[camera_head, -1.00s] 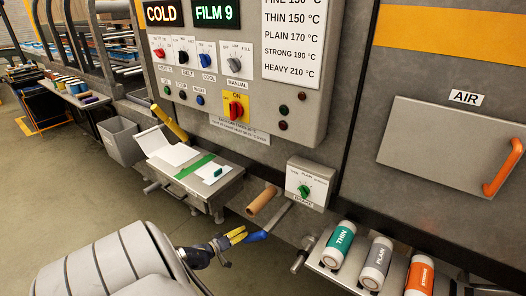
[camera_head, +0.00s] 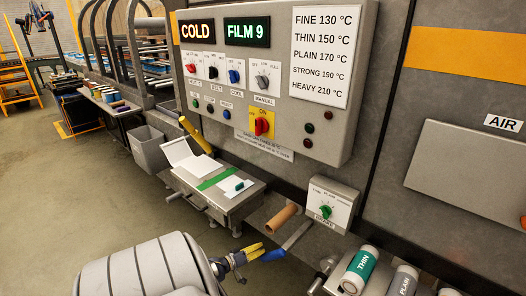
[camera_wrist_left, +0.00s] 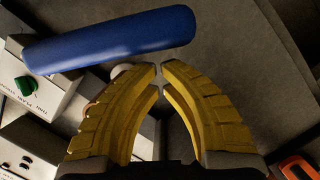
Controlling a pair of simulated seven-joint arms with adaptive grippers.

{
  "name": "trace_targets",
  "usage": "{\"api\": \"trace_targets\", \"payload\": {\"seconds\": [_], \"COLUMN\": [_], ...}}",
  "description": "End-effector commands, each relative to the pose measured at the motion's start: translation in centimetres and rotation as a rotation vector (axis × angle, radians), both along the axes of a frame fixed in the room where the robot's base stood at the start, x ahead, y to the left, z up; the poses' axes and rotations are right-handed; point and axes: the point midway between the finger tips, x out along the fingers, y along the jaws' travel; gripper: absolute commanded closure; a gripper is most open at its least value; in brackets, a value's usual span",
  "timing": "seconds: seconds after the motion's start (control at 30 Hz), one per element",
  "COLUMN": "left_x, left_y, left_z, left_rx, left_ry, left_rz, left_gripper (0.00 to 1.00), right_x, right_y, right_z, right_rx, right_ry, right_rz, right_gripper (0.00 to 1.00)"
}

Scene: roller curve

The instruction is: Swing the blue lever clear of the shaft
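The blue lever (camera_head: 272,256) has a blue handle at the lower left end of a flat silver bar. The bar runs up to the right below the white BRAKE box (camera_head: 327,204). A brown tube (camera_head: 283,217) sticks out just left of the bar, apparently on the shaft; the shaft itself is hidden. My left gripper (camera_head: 259,251) has its yellow fingertips at the handle's left end. In the left wrist view the blue handle (camera_wrist_left: 110,40) lies across, beyond the fingertips. The fingers (camera_wrist_left: 160,67) are nearly together with nothing between them. Contact with the handle is unclear. My right gripper is out of view.
A metal table (camera_head: 240,200) with white sheets and a green strip stands left of the tube. A rack with labelled rolls, THIN (camera_head: 360,270) and PLAIN (camera_head: 402,281), is at the lower right. A grey bin (camera_head: 148,150) stands further left. Open floor lies at left.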

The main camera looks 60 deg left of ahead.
Motion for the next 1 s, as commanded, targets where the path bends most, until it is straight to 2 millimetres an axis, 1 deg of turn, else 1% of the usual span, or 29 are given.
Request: {"api": "trace_targets", "payload": {"seconds": [0.17, 0.2, 0.23, 0.7, 0.9, 1.0], "left_x": [-0.2, -0.6, -1.1, -7.3, -9.0, -9.5], "left_y": [2.2, 2.3, 2.0, 1.7, 1.6, 1.5], "left_z": [1.9, 2.1, 2.0, 3.0, 3.3, 3.4], "left_rx": [0.004, 0.002, -0.001, -0.001, -0.001, 0.000], "left_ry": [-0.001, 0.001, 0.001, 0.000, -0.002, -0.002], "left_rz": [-0.005, -0.007, -0.007, -0.006, -0.006, -0.006], "left_gripper": [1.00, 1.00, 1.00, 1.00, 1.00, 1.00], "right_x": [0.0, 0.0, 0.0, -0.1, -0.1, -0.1], "right_y": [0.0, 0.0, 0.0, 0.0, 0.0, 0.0], "right_z": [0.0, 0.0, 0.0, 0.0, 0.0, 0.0], "right_rx": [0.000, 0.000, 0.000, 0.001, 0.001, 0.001], "right_ry": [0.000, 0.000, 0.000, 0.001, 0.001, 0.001], "right_rz": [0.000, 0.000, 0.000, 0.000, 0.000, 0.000], "right_gripper": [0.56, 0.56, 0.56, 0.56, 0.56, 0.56]}}
